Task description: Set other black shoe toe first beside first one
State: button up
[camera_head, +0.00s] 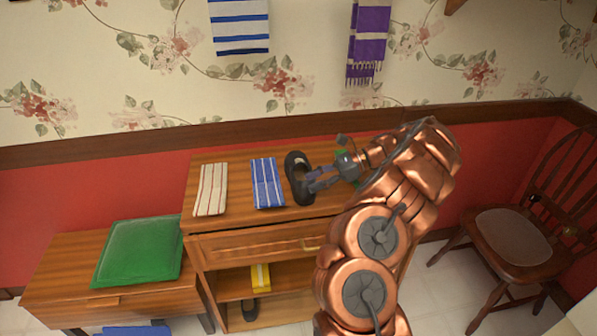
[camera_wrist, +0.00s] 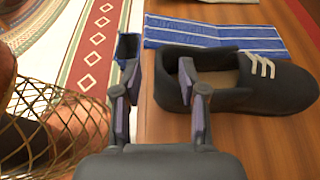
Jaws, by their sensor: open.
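A black shoe (camera_head: 298,178) lies on the wooden cabinet top (camera_head: 236,170), right of a blue striped cloth. In the wrist view the shoe (camera_wrist: 240,85) has pale laces, its opening at the left and its toe pointing right. My gripper (camera_head: 312,180) is at the shoe; in the wrist view the open gripper (camera_wrist: 160,65) has its right finger over the shoe's opening and its left finger outside the heel. I cannot tell if either finger touches it. Another black shoe (camera_head: 250,309) sits on the cabinet's bottom shelf, partly in shadow.
A blue striped cloth (camera_head: 267,183) and a white striped cloth (camera_head: 211,189) lie on the cabinet top. A yellow cloth (camera_head: 260,278) is on a shelf below. A bench with a green cushion (camera_head: 138,252) stands left; a wooden chair (camera_head: 515,237) stands right.

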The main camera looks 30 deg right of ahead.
jog(key=shift+x, duration=1.35)
jog(key=shift+s, duration=0.1)
jog(key=shift+c, duration=0.2)
grip_shut()
